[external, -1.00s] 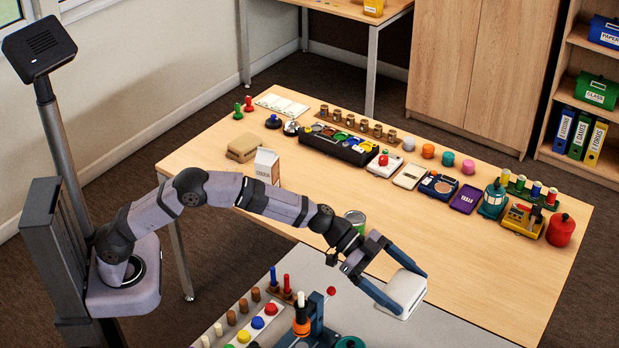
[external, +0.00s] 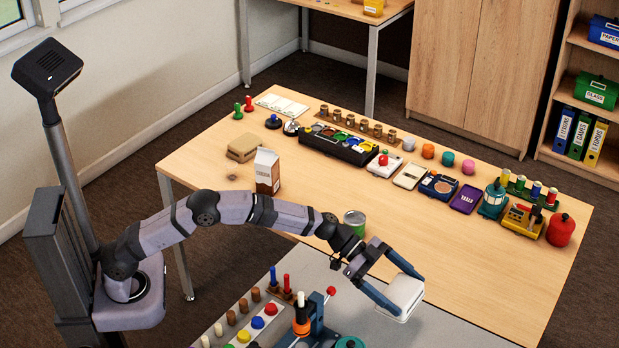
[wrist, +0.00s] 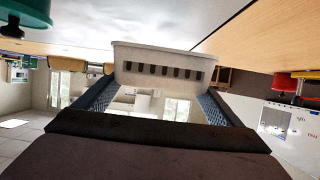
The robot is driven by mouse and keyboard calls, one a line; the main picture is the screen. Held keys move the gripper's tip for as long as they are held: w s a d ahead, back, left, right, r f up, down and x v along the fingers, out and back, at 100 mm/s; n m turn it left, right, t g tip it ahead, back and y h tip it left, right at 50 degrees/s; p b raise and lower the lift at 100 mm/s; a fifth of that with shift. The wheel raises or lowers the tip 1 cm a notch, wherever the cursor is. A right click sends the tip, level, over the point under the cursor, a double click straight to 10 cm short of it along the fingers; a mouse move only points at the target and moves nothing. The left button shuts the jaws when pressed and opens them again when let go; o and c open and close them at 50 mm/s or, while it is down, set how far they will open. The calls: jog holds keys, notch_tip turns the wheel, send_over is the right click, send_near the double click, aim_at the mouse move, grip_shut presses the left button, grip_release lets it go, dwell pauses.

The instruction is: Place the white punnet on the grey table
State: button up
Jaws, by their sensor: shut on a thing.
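The white punnet (external: 403,298) is held between the two fingers of my gripper (external: 405,292). In the wrist view the punnet (wrist: 160,56) spans the gap between the fingers (wrist: 160,85), its slotted side facing the camera. The grey table (external: 455,330) is at the bottom of the external view, alongside the wooden table. In the external view the punnet overlaps the border of the two tables. Its height above them is hard to tell. The wrist view shows a pale surface (wrist: 150,20) beyond the punnet.
A board with coloured discs (external: 257,322) and a blue device with a red knob (external: 312,322) occupy the grey table's left part. A green can (external: 355,221) and a carton (external: 267,171) stand on the wooden table (external: 470,270). Grey surface right of the device looks clear.

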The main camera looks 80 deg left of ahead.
jog(key=shift+f+b, duration=1)
jog(key=shift+f, duration=2.45)
jog(key=o, duration=0.8)
jog(key=shift+f, duration=0.15)
jog(key=shift+s+a+r, duration=0.1)
jog(key=shift+r, duration=0.15)
jog(key=v, duration=1.1)
jog(key=shift+s+a+p, duration=0.25)
jog(key=shift+s+p, duration=0.05)
jog(key=shift+r, duration=0.1)
